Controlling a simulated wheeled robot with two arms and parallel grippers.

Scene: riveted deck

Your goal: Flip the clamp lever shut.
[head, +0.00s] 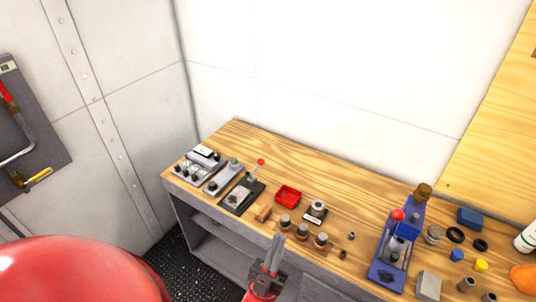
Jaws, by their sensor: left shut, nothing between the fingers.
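A dark clamp base (237,198) sits on the wooden bench toward its left end. Its lever stands up from the back of the base and ends in a red ball knob (261,162). My left gripper (276,242) is in front of the bench's front edge, right of the clamp and nearer the camera. Its fingers point up in the picture and are together, with nothing between them. It is clear of the lever. My right gripper is not in view.
Grey switch boxes (200,160) stand left of the clamp. A blue press (387,273) with a red knob stands further right. Walls close the back and left.

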